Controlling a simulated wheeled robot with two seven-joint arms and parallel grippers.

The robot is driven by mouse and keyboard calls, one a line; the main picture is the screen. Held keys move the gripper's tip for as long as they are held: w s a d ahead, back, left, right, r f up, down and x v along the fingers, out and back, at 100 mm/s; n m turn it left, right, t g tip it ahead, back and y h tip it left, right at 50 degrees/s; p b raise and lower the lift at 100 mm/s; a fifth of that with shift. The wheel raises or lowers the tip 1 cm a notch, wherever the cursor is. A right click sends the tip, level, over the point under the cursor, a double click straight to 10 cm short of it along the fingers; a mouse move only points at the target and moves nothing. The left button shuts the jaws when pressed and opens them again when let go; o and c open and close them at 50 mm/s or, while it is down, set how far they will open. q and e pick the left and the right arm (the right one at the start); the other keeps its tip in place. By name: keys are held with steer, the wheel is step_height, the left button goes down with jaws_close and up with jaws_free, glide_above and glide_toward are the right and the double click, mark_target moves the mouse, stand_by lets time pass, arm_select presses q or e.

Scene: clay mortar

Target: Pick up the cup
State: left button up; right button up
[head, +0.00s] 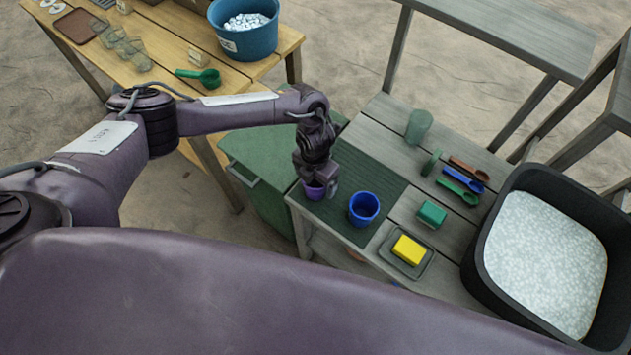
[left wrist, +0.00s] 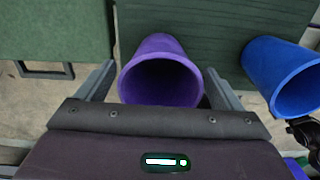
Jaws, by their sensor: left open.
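A purple cup (left wrist: 160,72) shows in the left wrist view with its mouth facing the camera, between the two fingers of my left gripper (left wrist: 158,85). The fingers are apart, with a gap on each side of the cup. In the head view my left gripper (head: 318,184) is over the dark green mat, and the purple cup (head: 314,191) is partly hidden under it. A blue cup (head: 364,209) stands on the mat just to the right; it also shows at the right of the left wrist view (left wrist: 285,78).
The dark green mat (head: 385,185) lies on a grey slatted table. To its right are a green block (head: 432,214), a yellow sponge (head: 409,250) on a tray, several scoops and a black bin (head: 478,243).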

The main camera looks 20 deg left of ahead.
arm_select(q)
steer(key=shift+f, duration=0.4)
steer(key=shift+c, duration=0.2)
steer(key=c, duration=1)
